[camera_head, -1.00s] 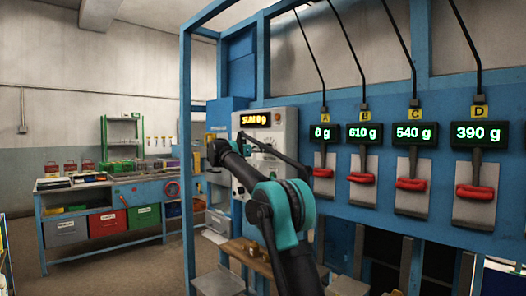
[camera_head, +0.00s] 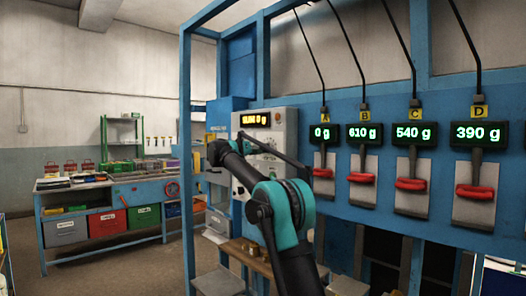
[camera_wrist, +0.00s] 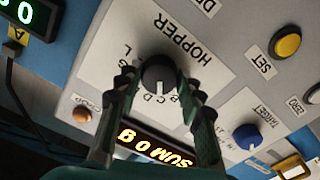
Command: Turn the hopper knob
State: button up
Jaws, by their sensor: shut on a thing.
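The dark round hopper knob (camera_wrist: 158,76) sits on a white label marked HOPPER, with letters around it, in the wrist view. Its pale pointer line faces the SUM display side; the exact letter it marks is hard to tell. My gripper (camera_wrist: 156,80) has its two ridged fingers on either side of the knob and is shut on it. In the head view, the grey control panel (camera_head: 283,120) stands behind my arm, which hides the knob and my fingers.
On the panel are a blue TARGET knob (camera_wrist: 246,135), a yellow SET button (camera_wrist: 288,45), an orange button (camera_wrist: 82,114) and the SUM display (camera_wrist: 155,146). Scale displays A to D, such as D (camera_head: 479,134), hang to the right above red handles. A workbench (camera_head: 105,188) stands left.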

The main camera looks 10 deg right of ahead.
jog(key=o, duration=1.2)
jog(key=shift+c, duration=0.2)
jog(key=v, duration=1.2)
